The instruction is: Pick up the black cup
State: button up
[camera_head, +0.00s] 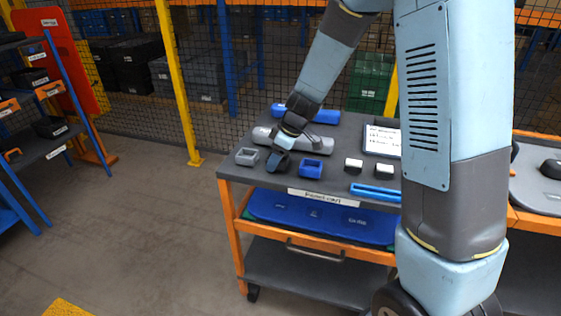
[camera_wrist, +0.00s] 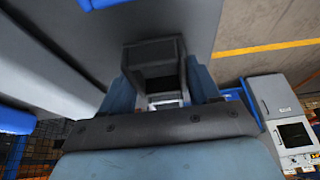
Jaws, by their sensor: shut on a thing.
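My gripper (camera_head: 279,161) is low over the top of the grey cart, between a grey cup and a blue cup. In the wrist view its two blue fingers (camera_wrist: 160,82) are on either side of a dark, square-rimmed black cup (camera_wrist: 152,70), shut on it. In the head view the cup is mostly hidden by the fingers, and I cannot tell whether it touches the cart top.
The grey cup (camera_head: 247,156) is close on the left and the blue cup (camera_head: 311,168) close on the right. A long grey object (camera_head: 306,144) lies behind. Two black-and-white blocks (camera_head: 354,165), a blue bar (camera_head: 375,191) and a sign (camera_head: 382,140) are further right.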

notch_tip(320, 180, up, 3)
jog(key=shift+s+d+f, duration=0.1)
jog(key=shift+d, duration=0.05)
jog(key=s+d+r, duration=0.9)
jog(key=d, duration=0.1)
jog(key=shift+s+r, duration=0.2)
jog(key=shift+s, duration=0.05)
jog(key=o, duration=0.5)
jog(key=c, duration=0.6)
